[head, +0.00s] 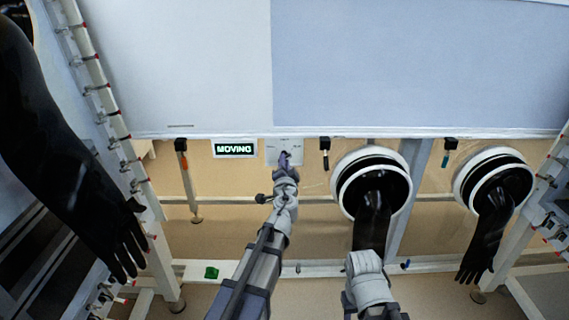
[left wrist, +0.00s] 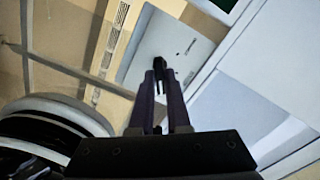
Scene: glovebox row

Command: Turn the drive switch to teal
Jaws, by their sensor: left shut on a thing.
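The drive switch sits on a pale plate (head: 270,152) under the front edge of the large white panel, just right of a small lit display. My left gripper (head: 285,156) reaches up to this plate and covers the switch's handle in the head view. In the left wrist view the plate (left wrist: 184,38) lies ahead, and the two dark purple fingers are shut on the black switch handle (left wrist: 159,68). The plate's markings are too small to read, so the switch's setting cannot be told. My right arm shows at the bottom, but its fingers do not show.
The display (head: 234,149) reads MOVING in green. A black-handled item (head: 325,155) hangs right of the plate. Two round glove ports (head: 343,186) (head: 464,186) with black gloves stand further right. A large black glove (head: 60,140) hangs at left. A green block (head: 211,273) rests on the lower rail.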

